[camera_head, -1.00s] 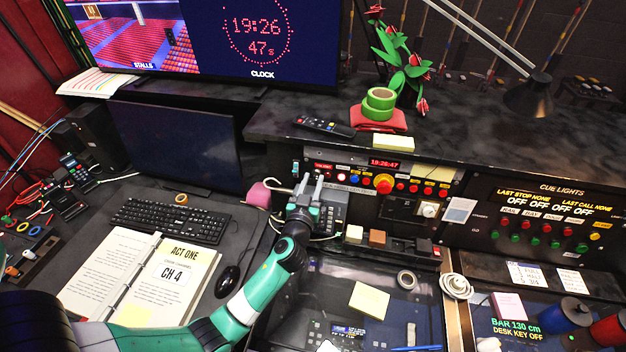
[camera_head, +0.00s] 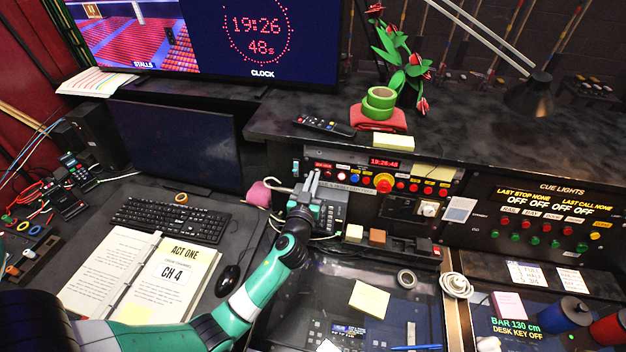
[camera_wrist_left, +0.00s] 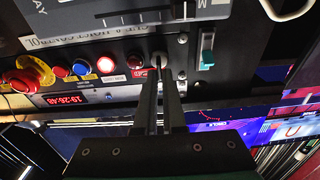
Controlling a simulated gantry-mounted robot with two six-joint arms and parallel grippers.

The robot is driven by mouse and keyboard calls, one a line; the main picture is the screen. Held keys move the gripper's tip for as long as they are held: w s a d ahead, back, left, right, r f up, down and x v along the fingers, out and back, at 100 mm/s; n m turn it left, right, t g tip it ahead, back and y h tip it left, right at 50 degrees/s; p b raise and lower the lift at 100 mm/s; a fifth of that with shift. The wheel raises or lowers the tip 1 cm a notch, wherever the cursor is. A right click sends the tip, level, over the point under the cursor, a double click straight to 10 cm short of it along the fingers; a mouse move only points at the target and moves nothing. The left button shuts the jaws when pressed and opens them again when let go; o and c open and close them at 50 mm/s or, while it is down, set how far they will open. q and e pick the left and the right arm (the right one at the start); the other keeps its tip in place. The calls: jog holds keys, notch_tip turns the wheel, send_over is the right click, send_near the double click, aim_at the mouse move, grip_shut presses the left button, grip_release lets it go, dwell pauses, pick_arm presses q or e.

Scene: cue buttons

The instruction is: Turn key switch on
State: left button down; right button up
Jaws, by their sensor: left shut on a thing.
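My left gripper (camera_head: 309,184) reaches the small control panel (camera_head: 345,176) at the centre of the desk in the head view. In the left wrist view its two fingers (camera_wrist_left: 159,66) are close together, shut on the small metal key of the key switch (camera_wrist_left: 158,60) at the panel face. The fingers cover most of the key, so its angle is hard to tell. In the head view the key switch is hidden by the gripper. My right gripper is not in view.
A teal-capped switch (camera_wrist_left: 207,50) stands on the other side.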

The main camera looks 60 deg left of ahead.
pick_arm(q)
jog(key=shift+m, duration=0.3)
jog(key=m+p, duration=0.1)
jog(key=m, duration=0.3)
jog(key=shift+d+t+h, duration=0.1)
jog(key=shift+t+h, duration=0.2)
jog(key=shift+h, duration=0.1)
jog(key=m+p, duration=0.2)
jog(key=m, duration=0.3)
jog(key=shift+w+r+h, duration=0.1)
jog(key=shift+w+h, duration=0.05)
jog(key=shift+h, duration=0.25)
jog(key=m+h+p, duration=0.1)
jog(key=m+p, duration=0.2)
jog(key=m, duration=0.2)
jog(key=shift+d+m+p, duration=0.15)
jog(key=shift+m+p, duration=0.2)
jog(key=shift+m, duration=0.05)
jog(key=shift+w+f+m+p, duration=0.15)
jog(key=shift+m+p, duration=0.45)
jog(key=shift+m, duration=0.4)
jog(key=shift+s+f+m+p, duration=0.15)
jog(key=shift+m+p, duration=0.4)
jog(key=shift+m, duration=0.45)
jog(key=shift+w+f, duration=0.1)
jog(key=c, duration=1)
grip_release()
